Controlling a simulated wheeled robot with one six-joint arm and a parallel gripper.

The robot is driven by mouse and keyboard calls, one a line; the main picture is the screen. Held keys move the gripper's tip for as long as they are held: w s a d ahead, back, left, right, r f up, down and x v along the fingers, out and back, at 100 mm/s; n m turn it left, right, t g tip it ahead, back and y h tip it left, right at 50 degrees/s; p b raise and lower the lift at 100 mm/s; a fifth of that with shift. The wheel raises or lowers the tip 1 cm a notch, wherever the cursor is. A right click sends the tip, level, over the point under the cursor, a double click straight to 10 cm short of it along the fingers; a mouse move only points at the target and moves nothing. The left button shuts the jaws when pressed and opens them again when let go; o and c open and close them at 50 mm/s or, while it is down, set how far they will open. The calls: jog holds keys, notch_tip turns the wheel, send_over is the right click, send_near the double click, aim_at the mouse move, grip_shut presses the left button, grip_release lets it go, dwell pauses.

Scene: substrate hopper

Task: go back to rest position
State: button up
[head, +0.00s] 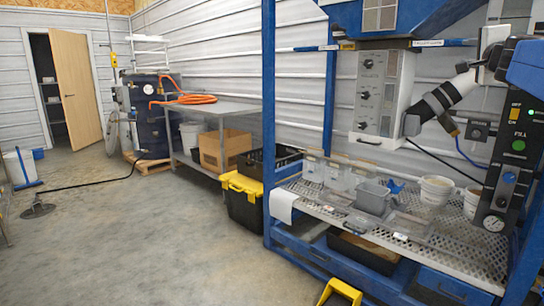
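My gripper cannot be made out in the head view, and no fingertips show. The blue-framed hopper station (269,130) fills the right side, with the blue hopper (428,16) at its top. A white-and-black jointed piece (440,97) reaches down and left from the upper right; I cannot tell whether it is part of my arm or of the station. A perforated metal shelf (440,252) below bears a grey bin (373,197), a white bucket (436,189) and several clear containers (337,177).
A dark control panel (508,165) stands at the right edge, and a grey box with knobs (378,95) hangs behind the shelf. A yellow step (341,292) sits at the station's foot. A black-and-yellow tote (243,200) and a metal table (225,108) stand left. Open concrete floor (130,240) fills the left foreground.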

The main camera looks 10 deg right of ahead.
jog(key=a+f+n+g+y, duration=0.1)
jog(key=a+f+n+y, duration=0.25)
jog(key=a+f, duration=0.4)
jog(key=a+f+n+g+y, duration=0.1)
jog(key=a+f+n+y, duration=0.3)
jog(key=a, duration=0.6)
jog(key=s+a+f+n+g+y, duration=0.1)
jog(key=s+a+f+n+g, duration=0.2)
jog(key=a+f, duration=0.4)
jog(key=s+a+f+n+g+y, duration=0.1)
jog(key=s+a+f+n, duration=0.2)
jog(key=s+a+f, duration=0.35)
jog(key=s+a+f+n+g+h, duration=0.1)
jog(key=s+f+n+g, duration=0.2)
jog(key=s+f, duration=0.7)
jog(key=s+f+n+g+h, duration=0.1)
jog(key=s+f+n+g, duration=0.3)
jog(key=s+f, duration=0.7)
notch_tip(320, 180, down, 8)
jog(key=shift+s+a+r, duration=0.15)
jog(key=shift+s+a, duration=0.1)
jog(key=shift+a, duration=0.1)
